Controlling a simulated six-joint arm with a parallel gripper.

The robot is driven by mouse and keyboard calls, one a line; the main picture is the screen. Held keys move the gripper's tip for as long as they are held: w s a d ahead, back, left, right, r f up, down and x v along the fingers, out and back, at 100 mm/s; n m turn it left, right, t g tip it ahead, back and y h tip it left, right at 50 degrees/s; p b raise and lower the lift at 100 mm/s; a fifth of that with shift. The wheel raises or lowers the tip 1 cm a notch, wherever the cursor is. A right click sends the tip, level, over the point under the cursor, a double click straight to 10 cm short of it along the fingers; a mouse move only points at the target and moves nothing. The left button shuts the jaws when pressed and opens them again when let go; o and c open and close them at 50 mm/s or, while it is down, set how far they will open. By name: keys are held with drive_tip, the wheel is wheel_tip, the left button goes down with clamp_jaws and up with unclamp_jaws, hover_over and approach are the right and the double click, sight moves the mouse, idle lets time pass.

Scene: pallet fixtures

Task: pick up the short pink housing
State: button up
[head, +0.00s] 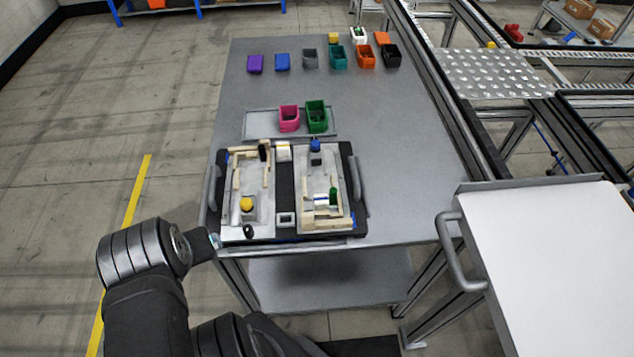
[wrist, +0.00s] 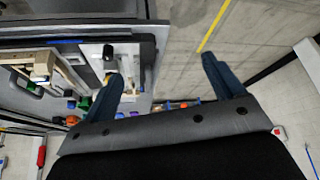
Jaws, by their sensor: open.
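The short pink housing (head: 289,119) stands upright on a flat grey tray (head: 260,124) in the middle of the table, beside a taller green housing (head: 317,116). In the wrist view I cannot single it out among the small coloured things behind my gripper. My gripper (wrist: 162,72) is open and empty, its two dark blue fingers spread wide. One finger overlaps the fixture area and the other is over bare floor. In the head view my arm is at the lower left, at the table's front left corner, well short of the pink housing.
A dark pallet (head: 285,210) with wooden fixtures and small parts lies between my arm and the tray. A handle (head: 213,187) stands at its left side. Several coloured housings, such as a purple one (head: 255,63), line the table's back. Grey tabletop (head: 410,150) is clear at right.

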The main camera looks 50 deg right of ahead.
drive_tip(key=c, duration=0.5)
drive_tip(key=w+d+r+m, duration=0.1)
drive_tip(key=w+d+r, duration=0.5)
drive_tip(key=w+d, duration=0.1)
drive_tip(key=m+g+h, duration=0.1)
drive_tip(key=m+g, duration=0.1)
drive_tip(key=m, duration=0.1)
hover_over(290, 119)
drive_tip(key=s+a, duration=0.2)
drive_tip(key=a, duration=0.1)
wheel_tip(290, 119, down, 13)
drive_tip(key=shift+s, duration=0.15)
drive_tip(key=shift+d+x, duration=0.15)
drive_tip(key=shift+x, duration=1.25)
drive_tip(key=shift+d+x, duration=0.15)
drive_tip(key=shift+x, duration=1.3)
